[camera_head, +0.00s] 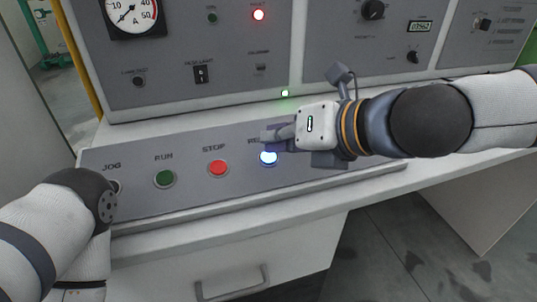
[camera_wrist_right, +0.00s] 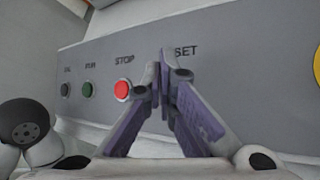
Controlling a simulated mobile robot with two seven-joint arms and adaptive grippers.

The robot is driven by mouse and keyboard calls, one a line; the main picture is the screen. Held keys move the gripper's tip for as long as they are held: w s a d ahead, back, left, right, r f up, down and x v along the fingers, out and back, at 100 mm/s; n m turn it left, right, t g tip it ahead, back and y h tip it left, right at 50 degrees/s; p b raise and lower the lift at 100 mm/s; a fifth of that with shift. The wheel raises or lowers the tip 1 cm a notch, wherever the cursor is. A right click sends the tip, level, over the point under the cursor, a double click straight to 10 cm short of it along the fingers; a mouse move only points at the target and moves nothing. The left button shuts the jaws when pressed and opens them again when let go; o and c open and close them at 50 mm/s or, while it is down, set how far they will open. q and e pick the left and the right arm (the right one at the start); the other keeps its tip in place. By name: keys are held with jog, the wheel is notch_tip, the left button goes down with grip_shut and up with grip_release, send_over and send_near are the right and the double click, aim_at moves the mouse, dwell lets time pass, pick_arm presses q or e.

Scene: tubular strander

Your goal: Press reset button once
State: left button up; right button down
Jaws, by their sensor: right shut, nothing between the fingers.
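My right gripper (camera_head: 270,137) is shut and empty. Its fingertips appear just above the button in the head view and partly cover the label over it. In the right wrist view the closed fingertips (camera_wrist_right: 163,68) point at the panel below the visible letters "SET", and the button is hidden behind them. I cannot tell whether the fingers touch the panel or button. My left arm comes in at the left, but its gripper does not show.
The red STOP button (camera_head: 218,168) and green RUN button (camera_head: 164,178) sit left of reset. The JOG button is partly covered by my left arm. An upright instrument panel (camera_head: 225,60) with a gauge (camera_head: 131,16), switches and a red lamp (camera_head: 258,15) stands behind.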

jog(key=shift+f, duration=0.15)
dwell(0.4)
pick_arm(q)
jog(key=shift+s+f, duration=0.15)
pick_arm(e)
jog(key=shift+w+f, duration=0.15)
jog(key=shift+f, duration=0.15)
pick_arm(q)
jog(key=shift+s+f+b, duration=0.15)
jog(key=shift+b, duration=0.15)
pick_arm(e)
jog(key=shift+w+f, duration=0.1)
jog(key=shift+f, duration=0.3)
dwell(0.4)
pick_arm(q)
jog(key=shift+w+r+p, duration=0.6)
jog(key=shift+r, duration=0.05)
pick_arm(e)
jog(key=shift+s+r, duration=0.25)
jog(key=shift+r, duration=0.55)
